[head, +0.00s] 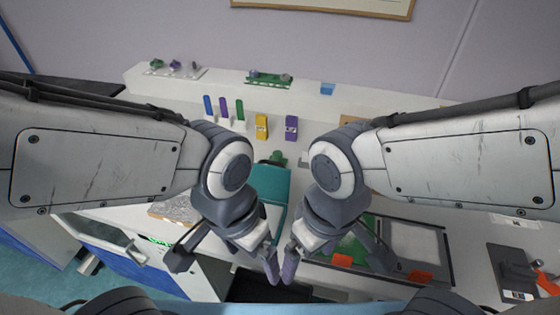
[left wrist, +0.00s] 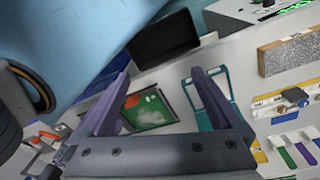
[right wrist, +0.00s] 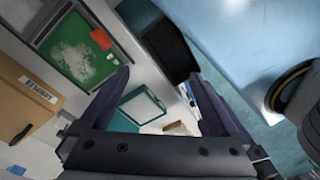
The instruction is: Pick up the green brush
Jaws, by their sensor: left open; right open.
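The green brush (head: 239,109) stands at the right end of a row on the white bench, beside a purple brush (head: 223,106) and a blue brush (head: 208,106). In the left wrist view, what looks like the green brush (left wrist: 286,158) lies toward the lower right corner, outside the jaws. My left gripper (head: 271,266) is open and empty, low in the middle of the head view, well nearer to me than the brush. My right gripper (head: 290,264) is open and empty just right of it. I cannot make out the brush in the right wrist view.
Yellow (head: 261,126) and purple (head: 291,127) boxes stand right of the brushes. A teal device (head: 268,185) sits between my arms and the row. A speckled block (head: 175,209) is at left. A tray with a green mat (head: 346,247) is at right.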

